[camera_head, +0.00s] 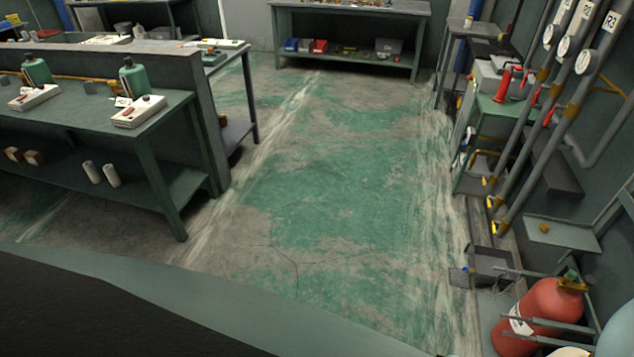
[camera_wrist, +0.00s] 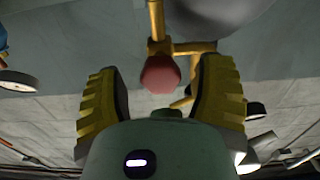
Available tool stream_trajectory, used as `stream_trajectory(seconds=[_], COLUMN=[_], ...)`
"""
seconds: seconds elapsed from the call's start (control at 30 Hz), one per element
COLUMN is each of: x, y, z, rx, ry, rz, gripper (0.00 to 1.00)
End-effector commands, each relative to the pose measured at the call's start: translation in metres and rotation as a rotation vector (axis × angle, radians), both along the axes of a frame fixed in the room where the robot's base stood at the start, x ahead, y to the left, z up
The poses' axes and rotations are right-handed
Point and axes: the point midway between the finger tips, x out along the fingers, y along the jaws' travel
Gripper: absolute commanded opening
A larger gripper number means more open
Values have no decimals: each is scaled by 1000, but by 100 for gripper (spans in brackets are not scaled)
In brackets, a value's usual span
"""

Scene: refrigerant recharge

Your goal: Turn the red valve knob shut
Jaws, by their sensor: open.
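In the wrist view, the red valve knob (camera_wrist: 160,75) is a small faceted knob on a yellow pipe fitting (camera_wrist: 157,28). My gripper (camera_wrist: 160,82) has two ridged yellow fingers, spread wide, one to each side of the knob. A gap shows on both sides, and neither finger appears to touch it. I cannot tell whether the knob is between the fingertips or just beyond them. My gripper is out of the head view. There, small red handles (camera_head: 549,115) show on the pipes at the right; I cannot tell which one is the knob.
A rounded grey body (camera_wrist: 222,15) and a dark round part (camera_wrist: 256,110) are near the right finger. In the head view, a red cylinder (camera_head: 545,303) stands at the lower right and a green workbench (camera_head: 165,125) at the left. The floor (camera_head: 320,190) between is clear.

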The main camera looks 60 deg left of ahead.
Motion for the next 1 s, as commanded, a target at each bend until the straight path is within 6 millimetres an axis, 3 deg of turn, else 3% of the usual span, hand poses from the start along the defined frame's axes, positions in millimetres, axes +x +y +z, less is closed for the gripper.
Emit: stream_trajectory(seconds=[0.23, 0.7, 1.0], x=[11, 14, 14], y=[-14, -17, -16], z=[-2, -1, -1], rx=[0, 2, 2], ry=[1, 3, 3], rz=[-1, -1, 0], gripper=[68, 69, 38])
